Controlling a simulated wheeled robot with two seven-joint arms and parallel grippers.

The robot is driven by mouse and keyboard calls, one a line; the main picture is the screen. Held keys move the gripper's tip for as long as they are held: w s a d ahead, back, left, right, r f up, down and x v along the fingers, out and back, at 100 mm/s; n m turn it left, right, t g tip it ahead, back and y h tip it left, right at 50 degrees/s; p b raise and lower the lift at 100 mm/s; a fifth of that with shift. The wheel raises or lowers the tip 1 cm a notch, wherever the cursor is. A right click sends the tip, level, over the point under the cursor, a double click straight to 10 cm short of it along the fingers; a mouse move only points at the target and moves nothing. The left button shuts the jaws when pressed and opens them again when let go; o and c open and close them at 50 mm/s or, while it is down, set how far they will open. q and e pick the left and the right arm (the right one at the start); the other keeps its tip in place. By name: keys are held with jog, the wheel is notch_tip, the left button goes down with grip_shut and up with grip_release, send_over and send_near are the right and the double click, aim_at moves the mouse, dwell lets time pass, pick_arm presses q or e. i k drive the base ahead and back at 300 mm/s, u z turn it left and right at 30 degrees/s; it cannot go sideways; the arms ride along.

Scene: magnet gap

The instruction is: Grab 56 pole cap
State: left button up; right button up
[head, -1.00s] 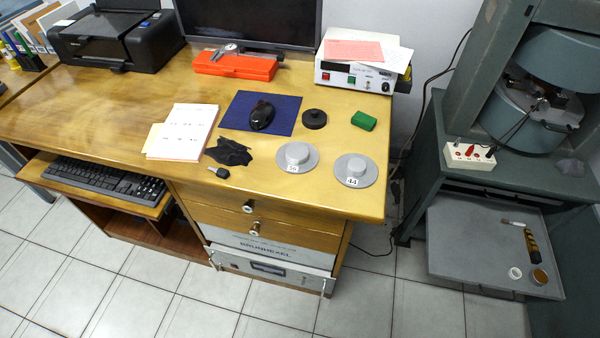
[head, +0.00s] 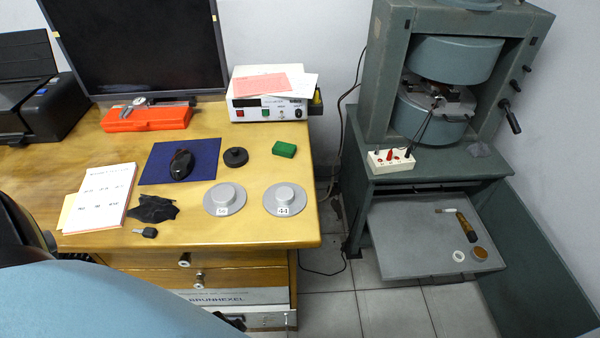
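Two grey, round, flanged pole caps lie flat on the wooden desk near its front right corner. The left pole cap (head: 224,198) has a small white label that looks like 56. The right pole cap (head: 284,199) is labelled 44. They sit side by side, apart from each other. A large light-blue rounded part of my arm, with a dark joint, fills the lower left of the head view. Neither gripper shows, and nothing is seen touching the caps.
Near the caps on the desk (head: 300,232) are a black disc (head: 236,157), green block (head: 284,149), mouse (head: 181,164) on a blue pad, black cloth (head: 153,209) and small dark knob (head: 149,232). The magnet (head: 455,65) stands right, above a grey tray (head: 395,235).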

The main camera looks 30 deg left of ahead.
aim_at(227, 198)
jog(key=z, duration=0.55)
jog(key=k, duration=1.25)
jog(key=u, duration=1.65)
jog(key=i, duration=0.55)
